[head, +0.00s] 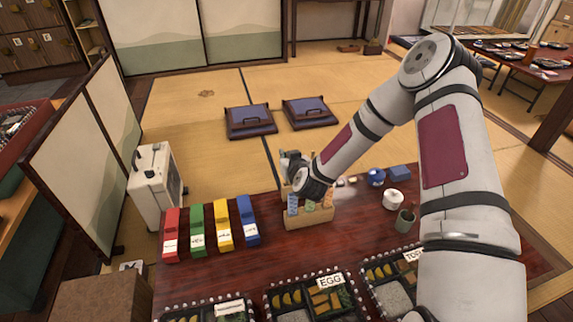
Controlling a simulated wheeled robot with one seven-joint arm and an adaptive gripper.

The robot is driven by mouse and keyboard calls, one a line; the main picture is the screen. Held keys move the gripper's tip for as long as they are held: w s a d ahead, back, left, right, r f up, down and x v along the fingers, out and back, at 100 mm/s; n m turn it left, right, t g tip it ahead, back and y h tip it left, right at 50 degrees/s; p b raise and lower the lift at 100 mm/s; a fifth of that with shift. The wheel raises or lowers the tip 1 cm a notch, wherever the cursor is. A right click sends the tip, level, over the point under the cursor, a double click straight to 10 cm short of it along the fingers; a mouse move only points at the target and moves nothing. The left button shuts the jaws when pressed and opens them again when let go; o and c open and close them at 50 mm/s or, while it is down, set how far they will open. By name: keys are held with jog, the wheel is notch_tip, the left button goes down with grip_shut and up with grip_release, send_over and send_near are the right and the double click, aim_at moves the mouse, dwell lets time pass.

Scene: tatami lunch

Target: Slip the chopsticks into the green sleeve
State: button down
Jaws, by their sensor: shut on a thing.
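The green sleeve (196,217) lies on the dark red table at the left, between a red sleeve (171,230) and a yellow sleeve (222,215). A pale label is on its near part. My gripper (305,192) is over a wooden holder (310,221) with blue, green and orange pieces in it. The gripper is shut, on the chopsticks as far as can be told. My wrist hides the fingertips and most of what they hold, so I cannot tell whether the chopsticks are clear of the holder.
A blue sleeve (247,222) stands nearest the holder. Lunch boxes, one labelled EGG (318,297), line the front edge. A white pot (393,199), a green cup (405,221) and a blue pot (376,177) are at the right. Bare table lies between the sleeves and the lunch boxes.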

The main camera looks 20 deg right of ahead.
notch_tip(320, 180, up, 10)
jog(key=p, duration=0.3)
jog(key=shift+f+p, duration=0.2)
jog(key=shift+p, duration=0.15)
notch_tip(320, 180, up, 8)
jog(key=p, duration=0.5)
jog(key=shift+r, duration=0.2)
dwell(0.3)
